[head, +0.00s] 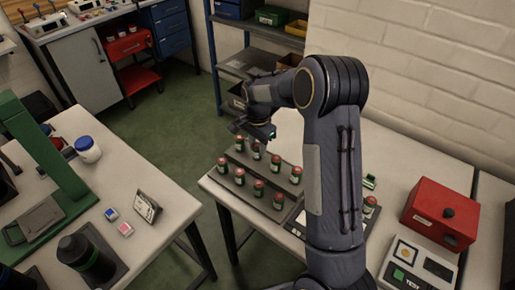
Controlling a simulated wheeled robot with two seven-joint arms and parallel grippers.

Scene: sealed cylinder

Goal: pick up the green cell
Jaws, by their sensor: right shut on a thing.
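My right gripper (260,131) hangs over the back row of a dark stepped rack (228,185). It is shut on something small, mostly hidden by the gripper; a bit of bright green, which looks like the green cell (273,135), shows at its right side. Several dark green cells with red tops stand upright in the rack, one (256,151) just below the gripper. I cannot tell whether the held thing touches the rack. Another red-topped cell (370,205) and a small green item (370,182) show right of my arm.
A red box (440,213) and a tester (414,264) with a green button stand at the right of the table. A gap with green floor separates the tables.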

